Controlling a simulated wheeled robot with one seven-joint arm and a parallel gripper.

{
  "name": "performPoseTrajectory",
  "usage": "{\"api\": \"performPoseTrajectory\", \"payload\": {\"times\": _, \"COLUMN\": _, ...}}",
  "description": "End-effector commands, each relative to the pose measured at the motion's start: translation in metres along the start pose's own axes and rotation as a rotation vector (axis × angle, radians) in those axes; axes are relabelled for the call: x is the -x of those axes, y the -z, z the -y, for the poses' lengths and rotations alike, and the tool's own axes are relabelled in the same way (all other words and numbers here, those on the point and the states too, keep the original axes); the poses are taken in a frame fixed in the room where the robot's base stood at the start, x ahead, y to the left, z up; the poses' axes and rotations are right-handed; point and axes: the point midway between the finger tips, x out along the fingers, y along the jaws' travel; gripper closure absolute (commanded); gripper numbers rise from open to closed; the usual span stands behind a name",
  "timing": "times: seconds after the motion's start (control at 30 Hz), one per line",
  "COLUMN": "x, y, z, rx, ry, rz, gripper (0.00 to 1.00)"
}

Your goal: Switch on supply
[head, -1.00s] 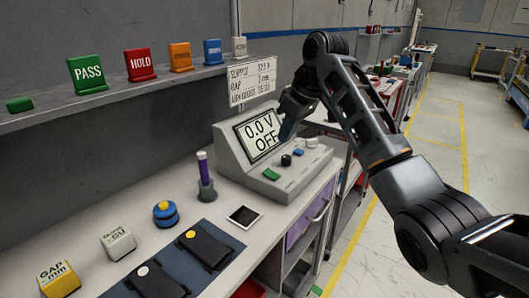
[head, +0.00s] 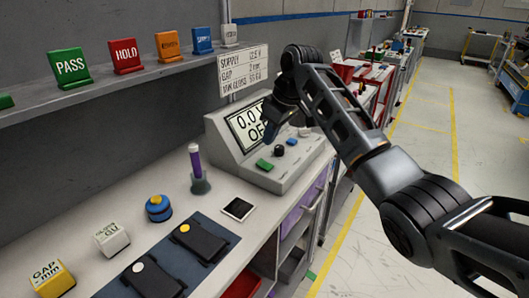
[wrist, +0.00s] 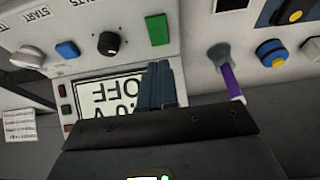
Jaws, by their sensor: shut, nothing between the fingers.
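The grey supply unit (head: 225,147) stands on the bench, its screen (head: 246,128) reading 0.0 and OFF. My gripper hides part of the screen in the head view. On its sloped panel are a green button (head: 264,165), a black knob (head: 279,151) and a blue button (head: 292,142). In the wrist view the green button (wrist: 158,29), black knob (wrist: 109,43) and blue button (wrist: 67,50) show upside down, beside START lettering. My gripper (wrist: 158,66) is shut and empty, its fingers in front of the screen in the wrist view. I cannot see it touch any control.
A shelf with coloured tags runs above.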

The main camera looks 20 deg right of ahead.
Motion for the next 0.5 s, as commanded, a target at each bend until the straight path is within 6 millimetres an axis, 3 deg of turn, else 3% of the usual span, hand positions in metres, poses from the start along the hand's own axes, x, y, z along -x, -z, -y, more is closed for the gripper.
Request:
{"api": "performPoseTrajectory", "payload": {"times": 0.2, "x": -0.04, "y": -0.002, "z": 0.0, "rx": 0.0, "ry": 0.002, "rz": 0.003, "gripper": 1.0}}
{"api": "performPoseTrajectory", "payload": {"times": 0.5, "x": -0.068, "y": -0.007, "z": 0.0, "rx": 0.0, "ry": -0.001, "rz": 0.001, "gripper": 1.0}}
